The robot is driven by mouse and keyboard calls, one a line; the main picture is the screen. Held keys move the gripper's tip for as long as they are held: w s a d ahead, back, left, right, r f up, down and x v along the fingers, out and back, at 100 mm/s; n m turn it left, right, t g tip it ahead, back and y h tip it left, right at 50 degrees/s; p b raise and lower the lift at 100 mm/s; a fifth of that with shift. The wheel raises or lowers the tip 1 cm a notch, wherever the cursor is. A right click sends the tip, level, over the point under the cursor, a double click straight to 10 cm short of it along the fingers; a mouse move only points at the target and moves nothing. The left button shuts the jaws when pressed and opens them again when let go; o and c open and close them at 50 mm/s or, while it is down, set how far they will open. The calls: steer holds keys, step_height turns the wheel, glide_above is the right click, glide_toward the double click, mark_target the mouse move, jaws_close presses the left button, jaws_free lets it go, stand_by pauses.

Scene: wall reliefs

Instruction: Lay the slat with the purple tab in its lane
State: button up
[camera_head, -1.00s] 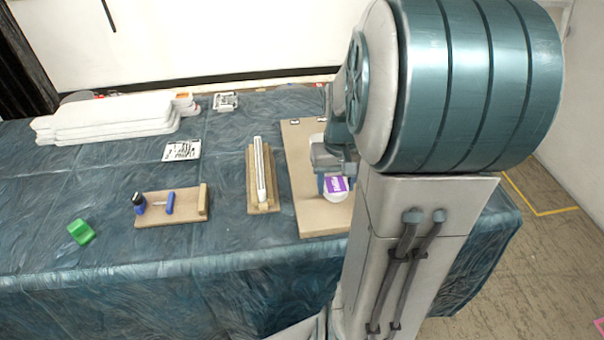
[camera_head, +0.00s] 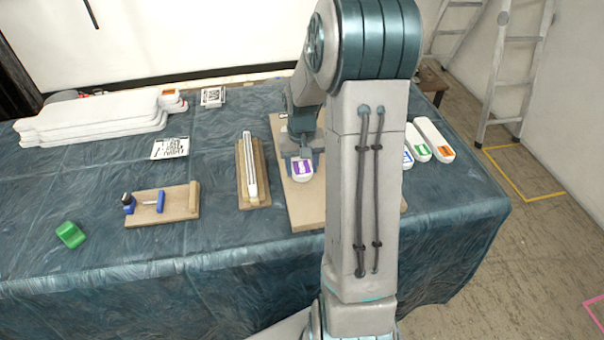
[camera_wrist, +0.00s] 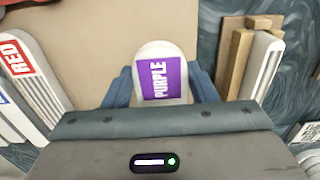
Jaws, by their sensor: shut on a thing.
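The slat with the purple tab (camera_head: 302,177) is white with a rounded end and shows over the tan board (camera_head: 303,217) in the head view. In the wrist view its tab (camera_wrist: 161,78) reads PURPLE and faces the camera. My gripper (camera_wrist: 162,88) is shut on this slat, with one blue-grey finger on each side of its end. Most of the slat's length is hidden behind my gripper and arm. I cannot tell whether it touches the board.
Slats with green (camera_head: 420,152) and orange (camera_head: 445,149) tabs lie right of my arm, with a blue one partly hidden. A red-tabbed slat (camera_wrist: 30,65) shows at the wrist view's left. A wooden block with a white rail (camera_head: 248,172) stands close left of the board.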

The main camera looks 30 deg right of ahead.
mark_target(301, 184)
steer(key=shift+w+f, duration=0.1)
steer(key=shift+f, duration=1.9)
steer(key=shift+f, duration=0.25)
steer(key=o, duration=1)
steer(key=shift+r, duration=0.1)
steer(key=shift+o, duration=0.2)
steer(key=shift+r, duration=0.1)
